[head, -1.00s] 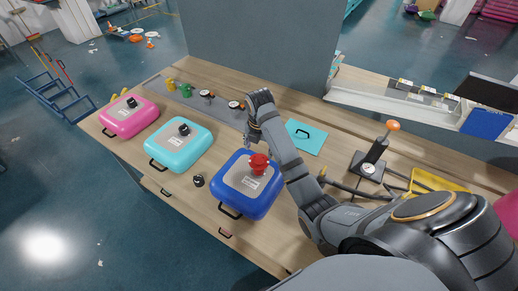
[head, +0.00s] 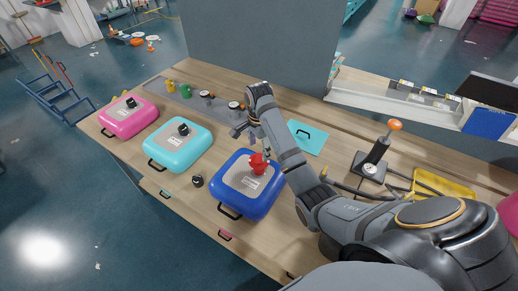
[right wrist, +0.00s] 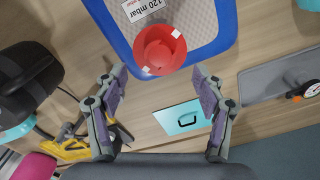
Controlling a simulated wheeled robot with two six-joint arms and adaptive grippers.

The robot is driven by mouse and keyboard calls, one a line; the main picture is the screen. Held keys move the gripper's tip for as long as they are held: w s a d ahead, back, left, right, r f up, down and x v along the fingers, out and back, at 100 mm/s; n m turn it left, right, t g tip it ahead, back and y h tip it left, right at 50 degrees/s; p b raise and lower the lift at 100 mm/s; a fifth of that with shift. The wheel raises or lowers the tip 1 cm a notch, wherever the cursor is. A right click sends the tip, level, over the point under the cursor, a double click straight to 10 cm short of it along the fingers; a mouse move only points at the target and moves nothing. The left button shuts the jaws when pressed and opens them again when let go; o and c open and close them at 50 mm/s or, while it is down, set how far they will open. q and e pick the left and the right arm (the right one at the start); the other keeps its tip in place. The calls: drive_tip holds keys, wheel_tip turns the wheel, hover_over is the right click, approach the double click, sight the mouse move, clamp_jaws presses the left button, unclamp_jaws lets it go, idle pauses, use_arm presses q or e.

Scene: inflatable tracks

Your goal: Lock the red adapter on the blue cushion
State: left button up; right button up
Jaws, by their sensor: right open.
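The blue cushion (head: 248,184) lies on the bench, with a grey top panel and a label. The red adapter (head: 258,164) sits on that panel near its far edge. In the right wrist view the red adapter (right wrist: 160,48) is a round red cup with white marks, beside a "120 mbar" label on the blue cushion (right wrist: 122,42). My right gripper (right wrist: 160,82) is open and empty. Its two purple-padded fingers are apart, with the adapter just beyond the tips. In the head view my right gripper (head: 252,140) is just behind the adapter, partly hidden. My left gripper is not in view.
A cyan cushion (head: 178,152) and a pink cushion (head: 128,124) lie to the left, each with a black knob. A small black part (head: 198,181) lies between cyan and blue. A cyan plate (head: 307,144) and a lever device (head: 372,165) are to the right.

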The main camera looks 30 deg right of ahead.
sight(259, 159)
drive_tip(key=m, duration=0.3)
wheel_tip(259, 159, down, 4)
drive_tip(key=b, duration=0.3)
drive_tip(key=shift+r, duration=0.15)
wheel_tip(259, 159, down, 6)
drive_tip(key=shift+r+p, duration=0.25)
drive_tip(key=shift+p, duration=0.55)
drive_tip(key=shift+f, duration=0.65)
drive_tip(key=c, duration=1)
